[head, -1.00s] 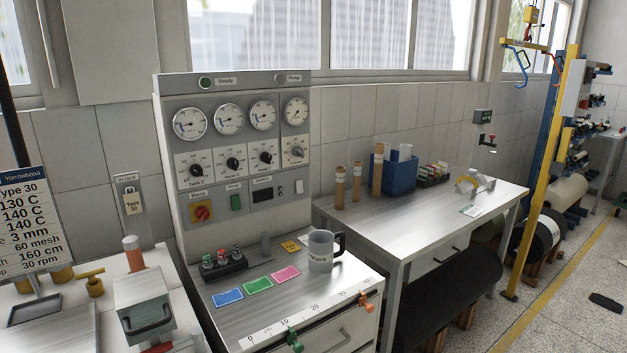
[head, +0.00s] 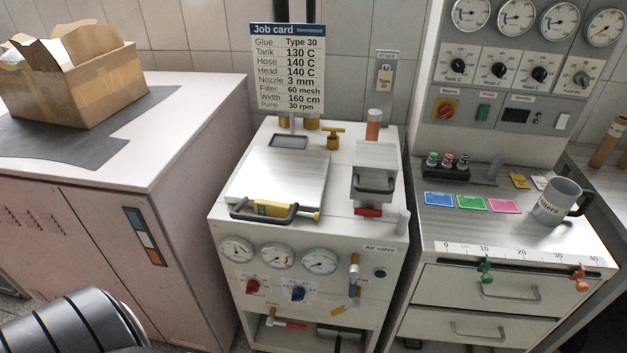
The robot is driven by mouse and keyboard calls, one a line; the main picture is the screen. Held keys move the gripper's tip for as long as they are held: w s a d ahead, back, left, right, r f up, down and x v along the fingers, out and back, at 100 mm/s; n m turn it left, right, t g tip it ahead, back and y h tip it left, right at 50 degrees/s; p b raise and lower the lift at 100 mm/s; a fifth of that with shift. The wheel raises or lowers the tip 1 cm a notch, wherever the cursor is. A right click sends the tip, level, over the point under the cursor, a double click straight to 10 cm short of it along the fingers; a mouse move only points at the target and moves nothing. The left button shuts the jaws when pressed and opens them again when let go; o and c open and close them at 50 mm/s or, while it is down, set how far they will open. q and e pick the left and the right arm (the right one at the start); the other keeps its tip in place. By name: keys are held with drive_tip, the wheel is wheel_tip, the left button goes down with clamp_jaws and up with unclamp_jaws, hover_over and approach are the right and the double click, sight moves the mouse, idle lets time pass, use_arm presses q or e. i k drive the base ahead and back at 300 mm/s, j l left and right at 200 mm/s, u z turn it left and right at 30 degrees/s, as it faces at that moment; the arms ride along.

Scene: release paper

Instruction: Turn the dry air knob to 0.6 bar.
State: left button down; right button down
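No knob label here reads clearly as dry air, so I cannot tell which one it is. On the white glue machine (head: 310,225) in the middle, a red knob (head: 253,287) and a blue knob (head: 298,293) sit below several small round gauges (head: 277,257). On the grey panel (head: 445,95) at the upper right, several black knobs (head: 499,71) and one grey knob (head: 582,78) sit under larger dial gauges (head: 604,27). The gauge values are too small to read. Neither gripper shows; only a dark part of my arm is at the lower left.
A job card (head: 287,68) stands behind the machine. An open cardboard box (head: 75,75) lies on the pale cabinet (head: 200,120) at the left. A grey mug (head: 556,202) stands on the right bench. A lever valve (head: 354,280) sticks out at the machine's front, near an "Air valve" label.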

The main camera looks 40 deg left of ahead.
sight(298, 293)
drive_tip(key=u, duration=1.1)
